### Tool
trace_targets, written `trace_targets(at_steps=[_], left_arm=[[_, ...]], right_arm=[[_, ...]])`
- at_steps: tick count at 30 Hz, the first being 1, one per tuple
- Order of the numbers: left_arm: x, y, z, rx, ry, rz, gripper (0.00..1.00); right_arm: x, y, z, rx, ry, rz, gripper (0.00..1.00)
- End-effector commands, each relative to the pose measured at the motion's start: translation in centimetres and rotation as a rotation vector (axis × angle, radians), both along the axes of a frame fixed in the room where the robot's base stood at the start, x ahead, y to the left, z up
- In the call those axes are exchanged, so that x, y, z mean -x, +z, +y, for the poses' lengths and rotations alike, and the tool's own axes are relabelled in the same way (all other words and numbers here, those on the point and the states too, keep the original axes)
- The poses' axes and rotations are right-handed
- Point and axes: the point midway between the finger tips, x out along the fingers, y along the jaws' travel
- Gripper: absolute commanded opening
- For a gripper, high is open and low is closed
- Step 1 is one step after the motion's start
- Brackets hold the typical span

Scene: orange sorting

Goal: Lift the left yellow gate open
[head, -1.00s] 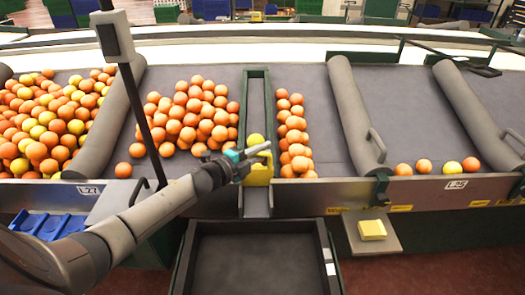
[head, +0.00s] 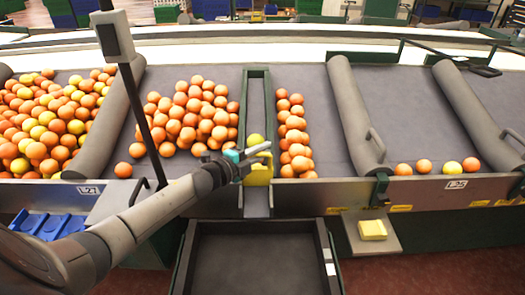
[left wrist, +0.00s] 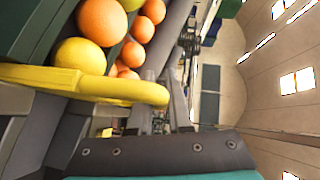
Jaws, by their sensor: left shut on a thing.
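The left yellow gate (head: 259,176) stands at the front end of a narrow green-framed lane (head: 246,110). A yellow fruit (head: 256,140) lies just behind it. My left gripper (head: 256,153) is at the top of the gate, shut on it. In the left wrist view the gate is a thick yellow bar (left wrist: 95,86) running to the grey fingers (left wrist: 172,103). Orange fruits (left wrist: 102,20) and a yellow fruit (left wrist: 80,58) lie behind the bar there. The exact finger contact is partly hidden. My right gripper is not in view.
Orange piles (head: 190,115) lie left of the lane, with a column of oranges (head: 293,135) to its right. A black tray (head: 257,260) sits below the lane. A yellow block (head: 372,229) rests on a grey shelf at right. Grey rollers (head: 355,115) divide the deck.

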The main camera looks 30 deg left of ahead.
Motion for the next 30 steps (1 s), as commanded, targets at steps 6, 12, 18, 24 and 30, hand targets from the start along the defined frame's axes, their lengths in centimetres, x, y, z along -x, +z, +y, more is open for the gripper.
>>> trace_targets(at_steps=[6,12,18,24,30], left_arm=[[0.0,0.0,0.0,0.0,0.0,0.001,0.0],[0.0,0.4,0.0,0.0,0.0,0.001,0.0],[0.0,2.3,0.0,-0.001,0.0,-0.002,0.0],[-0.1,4.8,0.1,-0.001,0.0,-0.003,0.0],[-0.1,7.0,0.1,0.0,0.001,-0.003,0.0]], right_arm=[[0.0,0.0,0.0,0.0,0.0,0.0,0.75],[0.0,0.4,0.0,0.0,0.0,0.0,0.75],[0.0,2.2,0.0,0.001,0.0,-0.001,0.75],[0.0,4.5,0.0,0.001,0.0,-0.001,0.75],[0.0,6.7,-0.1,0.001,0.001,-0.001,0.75]])
